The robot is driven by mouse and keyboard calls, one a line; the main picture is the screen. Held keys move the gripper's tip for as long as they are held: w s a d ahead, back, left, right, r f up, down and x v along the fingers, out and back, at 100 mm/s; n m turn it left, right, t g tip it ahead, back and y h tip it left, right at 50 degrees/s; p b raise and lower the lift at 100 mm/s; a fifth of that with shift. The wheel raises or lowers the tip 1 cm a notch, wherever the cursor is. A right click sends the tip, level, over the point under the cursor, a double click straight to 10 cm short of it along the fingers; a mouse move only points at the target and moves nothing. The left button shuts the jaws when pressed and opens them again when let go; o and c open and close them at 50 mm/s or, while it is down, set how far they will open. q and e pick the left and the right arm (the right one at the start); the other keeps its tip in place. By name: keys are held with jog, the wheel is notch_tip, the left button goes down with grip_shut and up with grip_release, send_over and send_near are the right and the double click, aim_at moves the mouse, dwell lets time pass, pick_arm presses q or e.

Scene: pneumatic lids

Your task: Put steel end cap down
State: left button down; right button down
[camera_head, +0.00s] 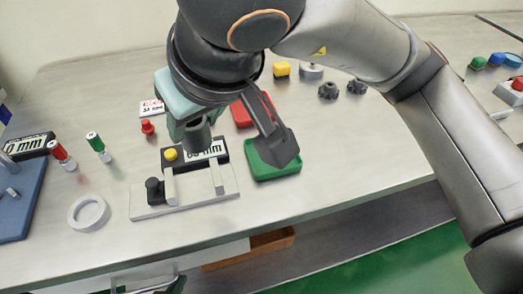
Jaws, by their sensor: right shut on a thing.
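My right gripper (236,138) hangs over the grey measuring fixture (148,207), and the arm hides part of the view. One dark finger reaches over the green tray (287,172). A dark grey round piece (197,133) shows under the teal part of the hand, above the fixture; it appears to be the steel end cap, mostly hidden. A gap to the surface cannot be judged. The fixture has two upright rails, a black knob and a black block with a mm display and a yellow button. My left gripper (150,286) shows only partly at the bottom edge.
A light grey ring (88,213) lies left of the fixture. Green-topped (95,142) and red-topped (58,150) pieces stand further left near a blue board (18,205). A red tray (250,113) lies behind the green one.

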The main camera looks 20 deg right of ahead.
jog(key=w+d+f, duration=0.1)
jog(key=d+f, duration=0.1)
jog(key=d, duration=0.2)
jog(key=w+d+f, duration=0.2)
jog(key=d+f, duration=0.1)
jog(key=w+d+f, duration=0.1)
jog(key=d+f, duration=0.2)
jog(key=d, duration=0.1)
jog(key=shift+w+d+f, duration=0.2)
jog(key=shift+w+d, duration=0.15)
jog(key=shift+w, duration=0.05)
jog(key=shift+w+d+f+b, duration=0.2)
jog(key=shift+d+f+b, duration=0.1)
jog(key=shift+f, duration=0.15)
pick_arm(q)
jog(key=shift+s+f, duration=0.4)
jog(key=shift+f, duration=0.05)
pick_arm(e)
jog(key=shift+w+d+f, duration=0.1)
jog(key=shift+d+f, duration=0.1)
jog(key=shift+f, duration=1.5)
pick_arm(q)
jog(key=shift+f, duration=0.1)
pick_arm(e)
jog(key=shift+f, duration=0.1)
